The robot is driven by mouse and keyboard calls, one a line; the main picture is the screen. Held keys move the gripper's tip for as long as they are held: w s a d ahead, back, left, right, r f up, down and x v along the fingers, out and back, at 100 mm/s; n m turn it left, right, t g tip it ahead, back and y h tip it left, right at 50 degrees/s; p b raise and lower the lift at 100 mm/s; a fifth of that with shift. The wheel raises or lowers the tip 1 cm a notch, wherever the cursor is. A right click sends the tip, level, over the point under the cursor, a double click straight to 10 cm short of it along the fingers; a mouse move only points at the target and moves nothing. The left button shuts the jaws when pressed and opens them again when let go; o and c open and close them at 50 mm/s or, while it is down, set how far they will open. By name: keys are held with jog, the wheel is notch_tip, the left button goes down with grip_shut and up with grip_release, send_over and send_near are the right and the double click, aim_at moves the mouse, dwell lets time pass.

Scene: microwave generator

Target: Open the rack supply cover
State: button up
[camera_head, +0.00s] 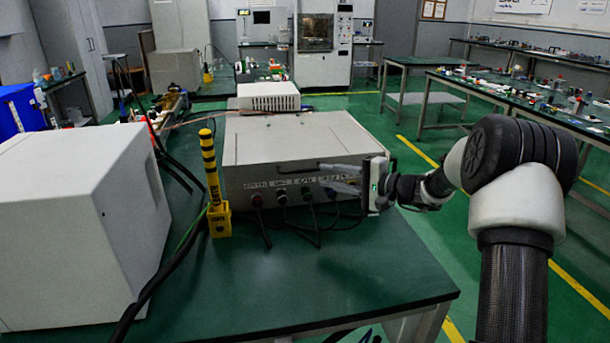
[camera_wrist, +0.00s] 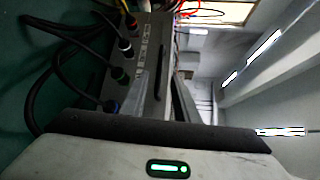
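The rack supply (camera_head: 300,188) is a grey metal box on the green table, with dark connectors and cables along its front. Its flat top cover (camera_head: 290,138) lies level and looks closed. A thin dark bar handle (camera_head: 296,171) runs along the upper front; it also shows in the wrist view (camera_wrist: 160,70). My gripper (camera_head: 326,177) is at the right part of the front, its fingers pointing left along the face. In the wrist view my gripper (camera_wrist: 160,82) has its two fingers apart with the bar seen between them. I cannot tell whether they touch it.
A large white box (camera_head: 75,225) stands on the left, with a yellow-and-black post (camera_head: 212,180) between it and the supply. A white vented unit (camera_head: 268,97) sits behind. Dark cables (camera_head: 165,265) run along the table. The table front (camera_head: 330,280) is mostly clear.

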aim_at(302, 171)
jog(key=x, duration=0.8)
jog(key=shift+w+a+b, duration=0.15)
jog(key=shift+b, duration=0.25)
grip_shut()
